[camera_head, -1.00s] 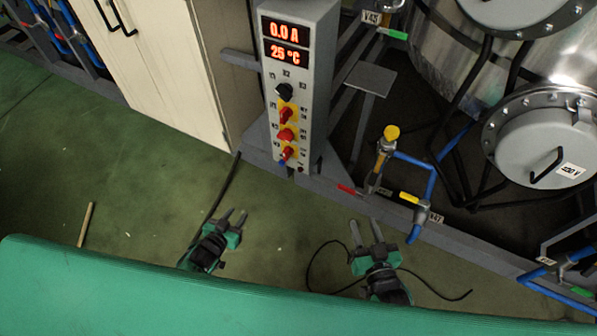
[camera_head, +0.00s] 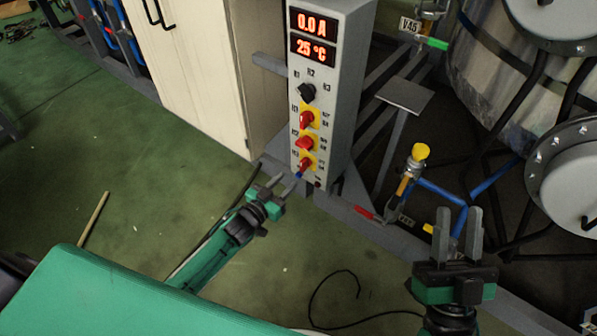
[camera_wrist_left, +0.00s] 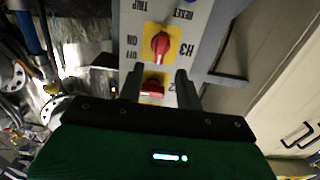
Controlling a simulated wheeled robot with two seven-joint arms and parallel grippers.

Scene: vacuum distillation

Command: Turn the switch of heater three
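The control panel (camera_head: 325,130) is a grey upright box with red displays reading 0.0 A and 25 °C. The heater three switch (camera_head: 305,165) is the lowest red knob on a yellow plate. In the left wrist view, the heater three switch (camera_wrist_left: 160,43), labelled H3, appears beyond the fingertips. Another red knob (camera_wrist_left: 152,86) shows between the fingers there, partly hidden. My left gripper (camera_head: 284,182) is open and empty, at the panel's lower left, just below the H3 knob in the picture; contact is not visible. My right gripper (camera_head: 459,215) is open and empty at the lower right.
A black knob (camera_head: 306,92) and two more red knobs sit above H3. A cream cabinet (camera_head: 200,75) stands left of the panel. Valves and blue pipes (camera_head: 440,190) lie right, before a metal vessel (camera_head: 490,70). Green floor (camera_head: 60,150) is open at left.

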